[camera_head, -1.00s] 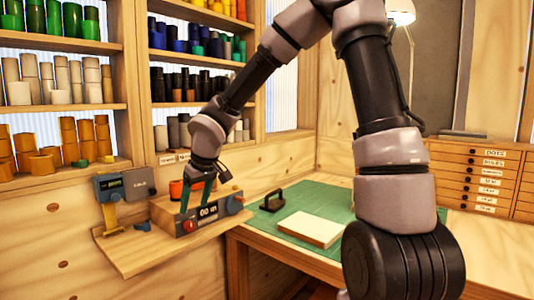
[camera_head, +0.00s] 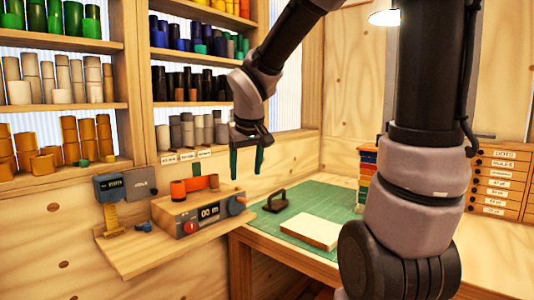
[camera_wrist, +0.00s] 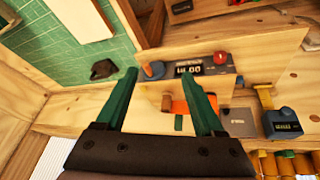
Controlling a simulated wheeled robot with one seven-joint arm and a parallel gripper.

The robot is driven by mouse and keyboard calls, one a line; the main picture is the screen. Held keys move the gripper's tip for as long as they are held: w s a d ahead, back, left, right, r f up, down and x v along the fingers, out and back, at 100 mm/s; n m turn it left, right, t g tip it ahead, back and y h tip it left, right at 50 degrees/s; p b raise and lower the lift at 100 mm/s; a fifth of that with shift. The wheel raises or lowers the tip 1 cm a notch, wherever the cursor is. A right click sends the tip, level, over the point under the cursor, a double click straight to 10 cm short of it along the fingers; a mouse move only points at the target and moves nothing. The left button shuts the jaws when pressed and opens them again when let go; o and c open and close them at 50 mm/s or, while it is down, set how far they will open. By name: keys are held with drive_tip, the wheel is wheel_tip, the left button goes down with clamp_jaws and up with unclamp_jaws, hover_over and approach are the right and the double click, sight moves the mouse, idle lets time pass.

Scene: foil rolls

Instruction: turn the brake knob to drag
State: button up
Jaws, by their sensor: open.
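A wooden winding unit (camera_head: 172,222) with a grey front panel and a display reading "00 m" stands on the side shelf. Its panel has a blue knob (camera_head: 236,205) at the right and a red knob (camera_head: 190,228) at the lower left. Which one is the brake knob, and its setting, I cannot read. In the wrist view the blue knob (camera_wrist: 154,70) and red knob (camera_wrist: 220,57) also show. My gripper (camera_head: 246,174) is open and empty, above the blue knob and apart from the unit. Its green fingers (camera_wrist: 160,72) spread wide in the wrist view.
The green mat (camera_head: 320,200) holds a pale block (camera_head: 310,230) and a dark handled tool (camera_head: 274,201). Shelves of rolls stand behind.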

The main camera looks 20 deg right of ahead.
drive_tip(key=s+d+r+m, duration=0.2)
drive_tip(key=s+d+r, duration=0.2)
drive_tip(key=d, duration=0.1)
drive_tip(key=shift+r+m+t, duration=0.3)
drive_tip(key=shift+m, duration=0.1)
drive_tip(key=s+d+r+m+t+y, duration=0.1)
drive_tip(key=s+d+r+m+y, duration=0.1)
drive_tip(key=s, duration=0.5)
drive_tip(key=shift+s+d+r+m, duration=0.25)
drive_tip(key=shift+d+r+m, duration=0.35)
drive_tip(key=shift+d+r, duration=0.4)
